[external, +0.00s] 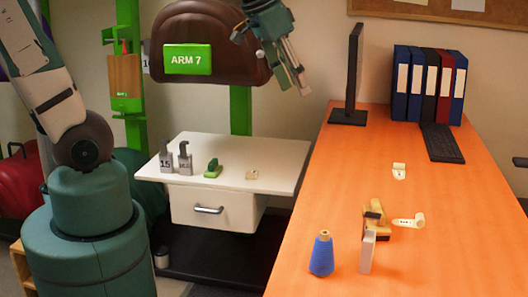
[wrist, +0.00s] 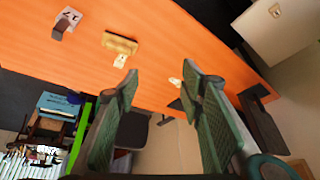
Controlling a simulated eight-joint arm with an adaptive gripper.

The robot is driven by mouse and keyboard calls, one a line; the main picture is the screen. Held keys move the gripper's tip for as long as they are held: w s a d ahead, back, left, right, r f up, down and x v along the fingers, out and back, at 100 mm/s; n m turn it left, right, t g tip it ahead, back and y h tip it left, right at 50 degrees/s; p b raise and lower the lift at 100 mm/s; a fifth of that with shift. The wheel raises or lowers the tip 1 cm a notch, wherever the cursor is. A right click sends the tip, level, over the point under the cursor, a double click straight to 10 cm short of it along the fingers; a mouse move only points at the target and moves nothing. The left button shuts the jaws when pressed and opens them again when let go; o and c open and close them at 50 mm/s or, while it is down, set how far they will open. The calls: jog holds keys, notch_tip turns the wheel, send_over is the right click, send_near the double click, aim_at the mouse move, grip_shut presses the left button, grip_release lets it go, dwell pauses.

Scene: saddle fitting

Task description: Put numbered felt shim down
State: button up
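Cream, curled-end pieces that look like felt shims lie on the orange table: one (external: 399,171) towards the back and one with dark marks (external: 408,221) further forward. A similar small cream piece (external: 252,174) sits on the white cabinet top. I cannot read a number on any of them. In the wrist view, one cream piece (wrist: 120,62) lies beside a tan block, and another (wrist: 174,82) shows close to the right finger, beyond it on the table. My gripper (external: 304,92) is raised in front of the brown saddle, above the gap between cabinet and table.
On the table are a blue thread cone (external: 321,255), a grey metal block (external: 367,252), a tan block (external: 374,213), a monitor (external: 352,75), a keyboard (external: 441,143) and binders (external: 430,85). Metal blocks (external: 166,158) and a green tool (external: 213,169) stand on the cabinet (external: 285,160).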

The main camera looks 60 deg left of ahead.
jog(key=s+a+f+n+t, duration=0.1)
jog(key=s+a, duration=0.3)
jog(key=s, duration=0.6)
jog(key=shift+a+f+n+t, duration=0.35)
jog(key=shift+n+t, duration=0.15)
jog(key=shift+n, duration=0.2)
jog(key=shift+c, duration=1.3)
jog(key=shift+d, duration=0.1)
